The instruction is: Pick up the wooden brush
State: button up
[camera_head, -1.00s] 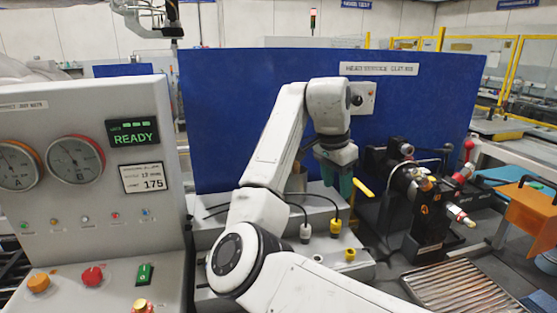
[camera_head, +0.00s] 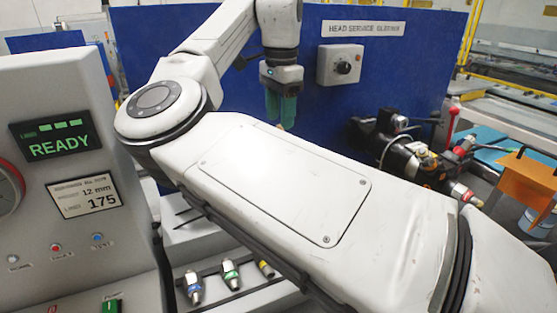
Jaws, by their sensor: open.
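I cannot make out the wooden brush in this view; my arm covers much of the middle of the bench. My gripper (camera_head: 281,108) hangs pointing down from the end of my arm, in front of the blue panel. Its teal fingers are open, and I see nothing held between them. The area below the fingertips is hidden behind my arm.
A grey console (camera_head: 85,190) with a READY display stands at the left. Several metal fittings (camera_head: 231,273) lie in a rack below my arm. A blue panel (camera_head: 395,85) with a knob box (camera_head: 341,65) stands behind. A dark machine (camera_head: 415,155) and an orange box (camera_head: 527,178) are at the right.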

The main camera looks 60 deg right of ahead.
jog(key=shift+f+p, duration=0.3)
jog(key=shift+f, duration=2.6)
grip_shut()
